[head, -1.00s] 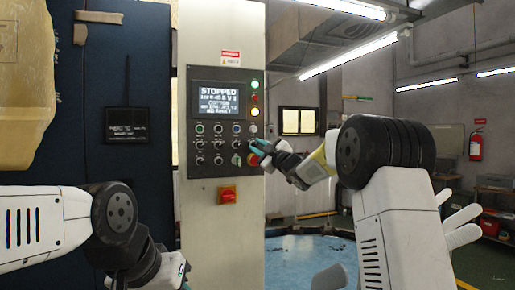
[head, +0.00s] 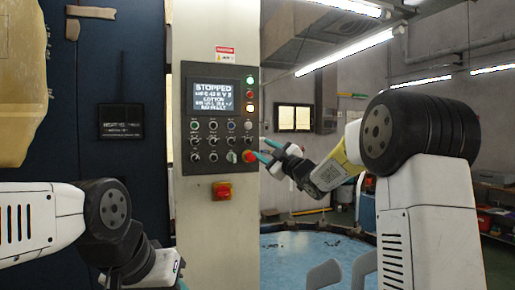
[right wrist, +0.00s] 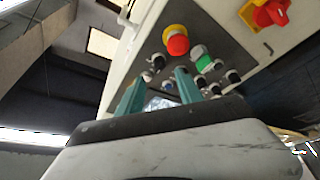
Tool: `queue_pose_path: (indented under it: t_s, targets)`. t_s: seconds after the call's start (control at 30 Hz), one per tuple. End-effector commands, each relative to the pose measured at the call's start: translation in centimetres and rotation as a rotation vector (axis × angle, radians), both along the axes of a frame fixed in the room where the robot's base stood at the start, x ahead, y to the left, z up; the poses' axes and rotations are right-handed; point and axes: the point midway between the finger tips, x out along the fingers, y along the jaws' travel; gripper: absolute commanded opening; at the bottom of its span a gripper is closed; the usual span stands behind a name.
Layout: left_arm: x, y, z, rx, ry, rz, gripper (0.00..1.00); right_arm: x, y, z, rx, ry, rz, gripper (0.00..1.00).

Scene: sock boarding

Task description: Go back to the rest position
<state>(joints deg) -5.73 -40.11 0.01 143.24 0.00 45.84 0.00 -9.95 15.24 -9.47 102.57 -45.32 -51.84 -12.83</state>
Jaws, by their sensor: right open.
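My right gripper (head: 265,150) is open and empty at the right edge of the grey control panel (head: 187,120), close to the red mushroom button (head: 249,157). In the right wrist view its two teal fingers (right wrist: 160,88) are spread, with the panel's knobs and the red button (right wrist: 178,45) on a yellow collar behind them. I cannot tell if a finger touches the panel. My left arm bends down at the lower left; its gripper (head: 181,285) barely shows at the bottom edge, and its fingers are cut off.
The panel screen (head: 224,96) reads STOPPED. A red and yellow rotary switch (head: 221,190) sits below. A dark blue machine door (head: 125,60) is at left. A round blue table (head: 310,247) lies beyond the right arm. Open room shows behind.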

Motion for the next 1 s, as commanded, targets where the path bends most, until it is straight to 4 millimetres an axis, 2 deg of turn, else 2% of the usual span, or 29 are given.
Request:
queue_pose_path:
  t_s: [0.4, 0.47, 0.57, 0.67, 0.77, 0.87, 0.9, 0.97, 1.0]
  targets:
    - [0.0, 0.0, 0.0, 0.000, 0.000, 0.000, 0.36, -0.4, -0.5, 0.0, 0.004, 0.009, -0.009, 0.43]
    - [0.0, 0.0, 0.0, 0.000, 0.000, 0.000, 0.36, -0.7, -1.3, 0.2, 0.017, 0.035, -0.037, 0.43]
    - [0.0, 0.0, 0.0, 0.000, 0.000, 0.000, 0.36, -2.0, -3.8, 0.2, 0.061, 0.134, -0.127, 0.43]
    - [0.0, 0.0, 0.0, 0.000, 0.000, 0.000, 0.36, -4.9, -7.3, -1.0, 0.136, 0.306, -0.253, 0.43]
    - [0.0, 0.0, 0.0, 0.000, 0.000, 0.000, 0.36, -9.5, -10.3, -3.9, 0.224, 0.517, -0.370, 0.43]
    - [0.0, 0.0, 0.0, 0.000, 0.000, 0.000, 0.36, -15.4, -12.1, -7.8, 0.308, 0.740, -0.462, 0.43]
    - [0.0, 0.0, 0.0, 0.000, 0.000, 0.000, 0.36, -18.0, -12.4, -9.6, 0.337, 0.829, -0.492, 0.43]
    - [0.0, 0.0, 0.0, 0.000, 0.000, 0.000, 0.36, -21.9, -12.6, -12.1, 0.376, 0.954, -0.527, 0.43]
    - [0.0, 0.0, 0.0, 0.000, 0.000, 0.000, 0.36, -24.5, -12.5, -13.7, 0.398, 1.036, -0.547, 0.43]
